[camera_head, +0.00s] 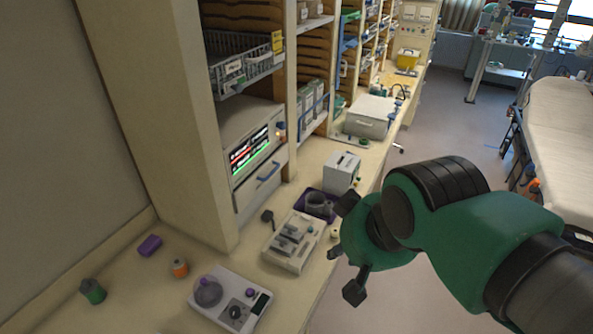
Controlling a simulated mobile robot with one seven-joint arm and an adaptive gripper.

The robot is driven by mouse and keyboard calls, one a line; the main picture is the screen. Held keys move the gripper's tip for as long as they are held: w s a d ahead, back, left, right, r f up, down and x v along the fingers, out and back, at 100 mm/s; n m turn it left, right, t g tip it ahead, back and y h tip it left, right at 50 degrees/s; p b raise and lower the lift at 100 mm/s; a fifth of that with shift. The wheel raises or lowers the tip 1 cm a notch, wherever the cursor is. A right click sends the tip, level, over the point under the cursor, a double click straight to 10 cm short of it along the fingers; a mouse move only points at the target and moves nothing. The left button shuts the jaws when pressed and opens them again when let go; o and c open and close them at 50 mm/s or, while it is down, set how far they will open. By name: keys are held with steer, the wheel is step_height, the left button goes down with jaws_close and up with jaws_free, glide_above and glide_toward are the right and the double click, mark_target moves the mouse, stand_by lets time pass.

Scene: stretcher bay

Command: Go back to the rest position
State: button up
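My gripper (345,248) is at the end of my green and black arm, right of the counter (150,290) in the picture. Its dark fingers are spread apart, one high and one low. I see nothing between them. The arm reaches in from the lower right. The gripper appears beside the counter's front edge, near a white instrument with grey parts (293,242). I cannot tell its exact height above the counter.
On the counter are a white device with a round grey plate (230,299), an orange-capped jar (180,268), a green bottle (93,291), a purple block (149,246), a grey mug (319,204) and a white box (342,172). A stretcher (562,130) stands right; floor (450,120) is clear between.

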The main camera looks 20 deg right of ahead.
step_height(320, 180, down, 12)
steer(key=b, duration=1.1)
steer(key=shift+b, duration=0.4)
